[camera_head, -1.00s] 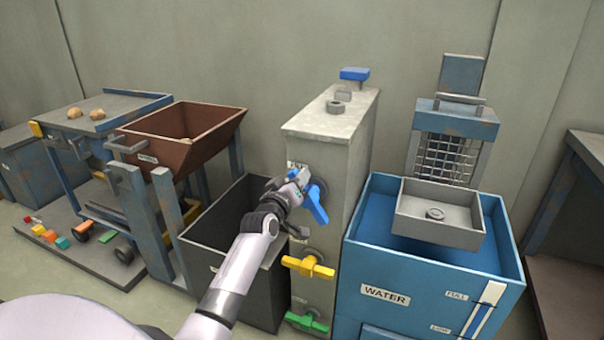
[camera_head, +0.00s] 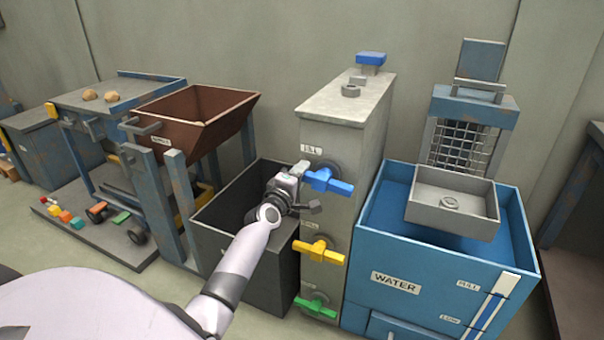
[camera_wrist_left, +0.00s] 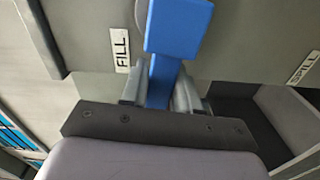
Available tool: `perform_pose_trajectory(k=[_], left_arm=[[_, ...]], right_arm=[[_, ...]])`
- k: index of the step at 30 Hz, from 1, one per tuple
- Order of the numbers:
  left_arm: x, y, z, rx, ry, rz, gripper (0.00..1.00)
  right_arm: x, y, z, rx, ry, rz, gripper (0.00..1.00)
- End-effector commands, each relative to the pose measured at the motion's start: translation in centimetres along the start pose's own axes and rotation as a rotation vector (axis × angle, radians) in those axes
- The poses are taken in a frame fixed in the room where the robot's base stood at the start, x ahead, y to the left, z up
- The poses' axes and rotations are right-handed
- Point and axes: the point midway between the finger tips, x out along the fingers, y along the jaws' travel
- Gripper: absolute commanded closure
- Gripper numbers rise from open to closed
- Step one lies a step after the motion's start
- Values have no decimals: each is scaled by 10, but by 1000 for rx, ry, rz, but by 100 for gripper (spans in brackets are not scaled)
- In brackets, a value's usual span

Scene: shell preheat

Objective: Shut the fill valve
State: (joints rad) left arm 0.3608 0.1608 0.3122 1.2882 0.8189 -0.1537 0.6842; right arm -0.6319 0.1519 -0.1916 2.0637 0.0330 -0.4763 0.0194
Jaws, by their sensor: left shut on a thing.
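The fill valve's blue handle (camera_head: 328,181) is on the front of the grey column (camera_head: 348,108), under a FILL label (camera_head: 311,149). The handle lies crosswise, close to level and much like the yellow handle below. My left gripper (camera_head: 299,176) is at the handle's left end. In the left wrist view, the fingers (camera_wrist_left: 161,88) are shut on the narrow part of the blue handle (camera_wrist_left: 178,28), beside the FILL label (camera_wrist_left: 121,50). My right gripper is in neither view.
A yellow handle (camera_head: 320,251) and a green handle (camera_head: 315,308) sit lower on the column. A blue WATER tank (camera_head: 430,294) stands to the right, with a grey tray (camera_head: 455,215) above its water. A dark open bin (camera_head: 217,251) stands left, below a brown hopper (camera_head: 165,117).

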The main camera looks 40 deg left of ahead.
Motion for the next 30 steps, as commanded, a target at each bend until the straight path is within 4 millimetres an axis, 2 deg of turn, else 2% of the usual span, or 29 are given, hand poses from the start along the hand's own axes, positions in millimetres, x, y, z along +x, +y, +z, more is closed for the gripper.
perform_pose_trajectory(k=[9, 24, 25, 26, 27, 30], left_arm=[[0, -7, 1, -110, -1, -2, 100], [0, -8, 2, -132, -2, -2, 100], [0, -8, 2, -132, -2, -2, 66], [0, -8, 2, -131, -2, -2, 57], [0, -8, 2, -130, -2, -2, 49], [0, -8, 1, -128, -1, -2, 49]], right_arm=[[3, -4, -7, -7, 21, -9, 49], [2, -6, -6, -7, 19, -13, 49], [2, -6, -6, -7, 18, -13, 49], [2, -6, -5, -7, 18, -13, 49], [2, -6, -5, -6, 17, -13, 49], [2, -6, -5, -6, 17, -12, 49]])
